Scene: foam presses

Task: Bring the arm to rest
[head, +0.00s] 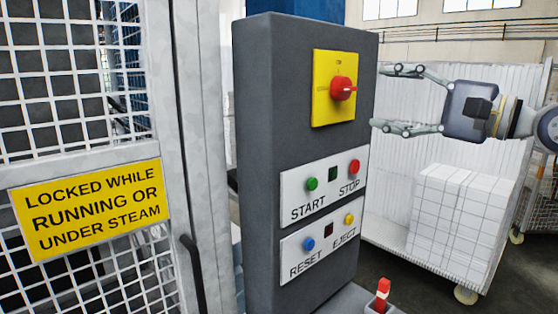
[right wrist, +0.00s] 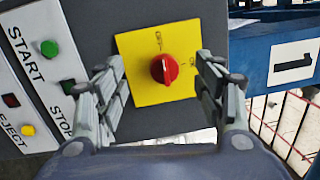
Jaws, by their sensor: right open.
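My right gripper (head: 380,99) is open and empty to the right of the dark grey control post (head: 275,110). Its fingers point left at the post. A red rotary switch (head: 343,88) sits on a yellow plate (head: 322,108) near the top of the post. In the right wrist view the red switch (right wrist: 164,68) shows between the open fingertips (right wrist: 158,75), apart from both. Whether the fingers are clear in depth is hard to tell. My left gripper is out of view.
Green START (head: 312,184), red STOP (head: 354,166), blue RESET (head: 308,244) and yellow EJECT (head: 349,219) buttons sit below the switch. A mesh gate with a yellow sign (head: 90,208) stands left. A cart with white blocks (head: 460,220) stands behind my right gripper.

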